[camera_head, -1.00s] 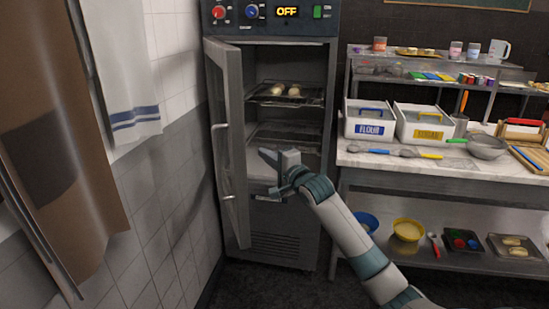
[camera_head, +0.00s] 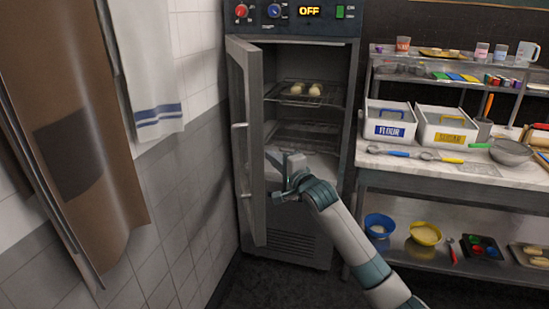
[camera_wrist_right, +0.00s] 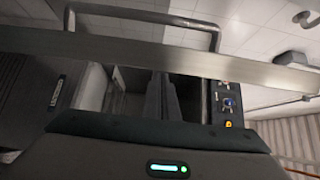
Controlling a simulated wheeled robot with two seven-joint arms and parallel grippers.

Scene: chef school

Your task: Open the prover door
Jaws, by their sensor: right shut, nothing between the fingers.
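The prover (camera_head: 315,232) is a tall grey cabinet with a dark control panel on top. Its door (camera_head: 256,215) stands ajar, swung out to the left, with a bar handle (camera_head: 236,160) on its outer face. My right gripper (camera_head: 274,164) is shut and empty, in front of the opening beside the door's free edge. I cannot tell whether it touches the door. In the right wrist view a pale metal edge and a bar handle (camera_wrist_right: 145,12) cross the top, beyond the dark fingers (camera_wrist_right: 165,97). My left gripper is not in view.
Inside the prover, racks hold pale dough pieces (camera_head: 306,89). A tiled wall (camera_head: 190,225) with a hanging towel (camera_head: 147,70) and brown apron (camera_head: 75,150) is on the left. A steel table (camera_head: 400,176) with flour and sugar bins stands close on the right.

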